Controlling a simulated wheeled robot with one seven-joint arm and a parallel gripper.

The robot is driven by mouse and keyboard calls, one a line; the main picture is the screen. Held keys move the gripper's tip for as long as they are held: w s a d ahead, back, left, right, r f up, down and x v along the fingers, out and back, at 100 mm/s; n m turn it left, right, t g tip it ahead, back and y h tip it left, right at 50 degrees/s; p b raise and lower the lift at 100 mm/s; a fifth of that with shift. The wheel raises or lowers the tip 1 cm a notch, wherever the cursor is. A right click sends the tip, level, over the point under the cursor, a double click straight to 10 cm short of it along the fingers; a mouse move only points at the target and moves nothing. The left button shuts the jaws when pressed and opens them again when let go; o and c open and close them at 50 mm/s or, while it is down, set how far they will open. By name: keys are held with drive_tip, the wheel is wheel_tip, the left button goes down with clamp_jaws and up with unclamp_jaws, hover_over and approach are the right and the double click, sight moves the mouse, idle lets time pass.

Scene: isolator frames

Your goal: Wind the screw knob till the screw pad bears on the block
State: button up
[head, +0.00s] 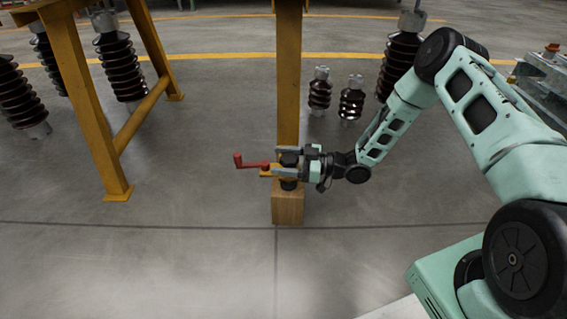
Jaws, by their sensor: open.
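The dark screw knob (289,158) sits at the foot of a yellow post, partly hidden by my gripper (284,160). My gripper comes in from the right, with its fingers open on either side of the knob; whether they touch it I cannot tell. Below the knob is a yellow bracket (269,172). The dark screw pad (288,186) shows under it, just over the top of the wooden block (288,209). The block stands on the floor. From here I cannot tell whether pad and block touch.
A red crank handle (240,162) sticks out left of the knob, close to my fingertips. The yellow post (288,80) rises behind. A yellow trestle leg (95,110) stands left. Dark ribbed insulators (351,100) stand behind on the right. The floor in front is clear.

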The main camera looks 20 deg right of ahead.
drive_tip(key=c, duration=1)
drive_tip(key=shift+o, duration=0.2)
drive_tip(key=m+t+p, duration=0.1)
drive_tip(key=t+h+p, duration=0.1)
drive_tip(key=p, duration=0.1)
drive_tip(key=shift+r+m, duration=0.35)
drive_tip(key=shift+m, duration=0.05)
drive_tip(key=shift+w+f+m+t+h+p, duration=0.1)
drive_tip(key=shift+w+m+t+h+p, duration=0.05)
drive_tip(key=shift+m+t+h+p, duration=0.8)
drive_tip(key=shift+w+d+f+m+t+h+p, duration=0.1)
drive_tip(key=shift+d+f+m+t+h+p, duration=0.1)
drive_tip(key=shift+m+t+h+p, duration=0.5)
drive_tip(key=shift+n+t, duration=0.25)
drive_tip(key=o, duration=1)
drive_tip(key=shift+c, duration=0.2)
